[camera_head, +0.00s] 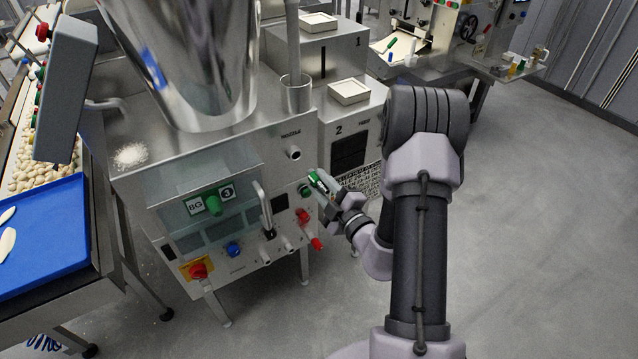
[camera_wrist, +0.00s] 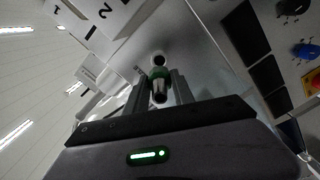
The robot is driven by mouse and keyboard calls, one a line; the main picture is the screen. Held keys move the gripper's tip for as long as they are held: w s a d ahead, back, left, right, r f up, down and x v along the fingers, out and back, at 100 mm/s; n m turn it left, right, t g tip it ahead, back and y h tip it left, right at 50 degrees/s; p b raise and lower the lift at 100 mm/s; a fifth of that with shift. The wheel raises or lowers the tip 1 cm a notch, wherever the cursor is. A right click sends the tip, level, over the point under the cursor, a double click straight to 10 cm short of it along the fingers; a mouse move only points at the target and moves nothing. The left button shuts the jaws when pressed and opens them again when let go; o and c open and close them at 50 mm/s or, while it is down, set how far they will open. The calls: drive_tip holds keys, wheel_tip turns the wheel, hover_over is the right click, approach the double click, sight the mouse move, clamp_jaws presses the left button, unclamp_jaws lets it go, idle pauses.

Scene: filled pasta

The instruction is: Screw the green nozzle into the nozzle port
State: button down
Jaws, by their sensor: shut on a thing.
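The green nozzle (camera_head: 314,177) is held in my gripper (camera_head: 323,184), in front of the machine's right side. The nozzle port (camera_head: 294,153) is a short round metal stub under the NOZZLE label on the machine's front. In the head view the nozzle appears below and right of the port, apart from it. In the wrist view the nozzle (camera_wrist: 158,84), with a green band and metal end, sits between the fingers of my gripper (camera_wrist: 157,92). A dark round opening shows just beyond it; I cannot tell whether this is the port or part of the nozzle.
Box 2 (camera_head: 352,128) stands close on the right. A blue tray (camera_head: 42,238) is at the left. The floor at right is clear.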

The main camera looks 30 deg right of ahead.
sight(309, 171)
drive_tip(key=w+p, duration=0.1)
drive_tip(key=w, duration=0.1)
drive_tip(key=w+p, duration=0.2)
drive_tip(key=shift+a+r, duration=0.1)
drive_tip(key=shift+r, duration=0.1)
drive_tip(key=shift+w+f+p, duration=0.2)
drive_tip(key=shift+w+p, duration=0.15)
drive_tip(key=shift+w, duration=0.55)
drive_tip(key=shift+p, duration=0.75)
drive_tip(key=shift+w+r+p, duration=0.1)
drive_tip(key=shift+w+p, duration=0.6)
drive_tip(key=shift+w, duration=0.5)
idle(1.3)
drive_tip(key=c, duration=0.7)
unclamp_jaws()
drive_tip(key=shift+c, duration=0.2)
drive_tip(key=shift+s+b, duration=0.4)
drive_tip(key=shift+s, duration=3.1)
